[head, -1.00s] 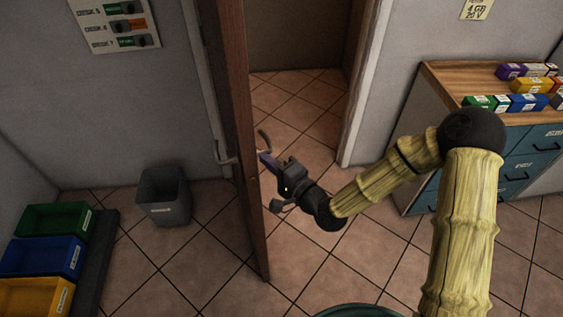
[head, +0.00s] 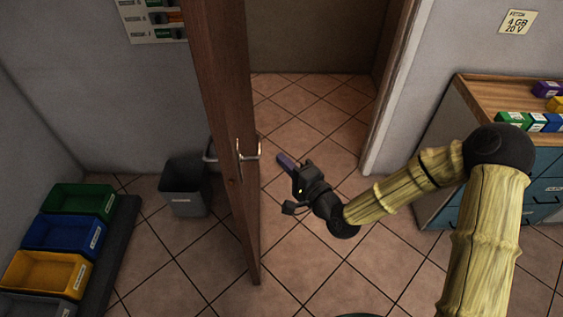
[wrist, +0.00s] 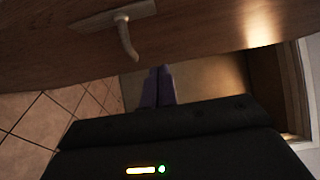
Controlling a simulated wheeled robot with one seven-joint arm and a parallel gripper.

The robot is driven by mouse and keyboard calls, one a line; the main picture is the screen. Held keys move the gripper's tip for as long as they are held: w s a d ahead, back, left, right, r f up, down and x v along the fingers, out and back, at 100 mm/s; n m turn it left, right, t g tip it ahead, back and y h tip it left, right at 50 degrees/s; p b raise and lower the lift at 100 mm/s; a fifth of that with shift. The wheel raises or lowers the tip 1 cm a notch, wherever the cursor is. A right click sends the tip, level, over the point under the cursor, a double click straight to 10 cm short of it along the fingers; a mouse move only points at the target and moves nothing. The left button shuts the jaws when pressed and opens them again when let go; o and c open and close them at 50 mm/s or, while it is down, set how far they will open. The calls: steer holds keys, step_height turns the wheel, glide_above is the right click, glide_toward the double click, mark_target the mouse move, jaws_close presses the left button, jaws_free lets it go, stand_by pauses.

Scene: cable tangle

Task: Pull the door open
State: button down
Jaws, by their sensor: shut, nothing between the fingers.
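The brown wooden door (head: 226,130) stands open, swung into the room, and I see it nearly edge-on in the head view. It also fills the top of the wrist view (wrist: 200,40). A metal lever handle (head: 248,154) is on its right face, and another handle shows on its left side. The handle also shows in the wrist view (wrist: 127,36). My gripper (head: 281,157) is to the right of the handle, apart from it. Its purple fingers (wrist: 158,86) are together with nothing between them.
The doorway beyond has a clear tiled floor (head: 310,110). A grey bin (head: 185,190) stands left of the door. Green, blue and yellow trays (head: 62,232) lie at far left. A blue-drawered cabinet (head: 540,190) with a wooden top stands at right.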

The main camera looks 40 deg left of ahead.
steer(key=s+d, duration=0.4)
steer(key=s, duration=0.1)
steer(key=shift+s+d+r, duration=0.25)
steer(key=shift+s+d, duration=0.05)
steer(key=shift+s, duration=0.1)
steer(key=p, duration=0.4)
steer(key=shift+s+d, duration=0.1)
steer(key=shift+s, duration=0.05)
steer(key=shift+s+d+p, duration=0.1)
steer(key=shift+p, duration=0.3)
steer(key=p, duration=0.1)
steer(key=s+p, duration=0.1)
steer(key=p, duration=0.1)
steer(key=shift+s+d+f, duration=0.2)
steer(key=shift+s+d, duration=0.05)
steer(key=shift+f, duration=0.1)
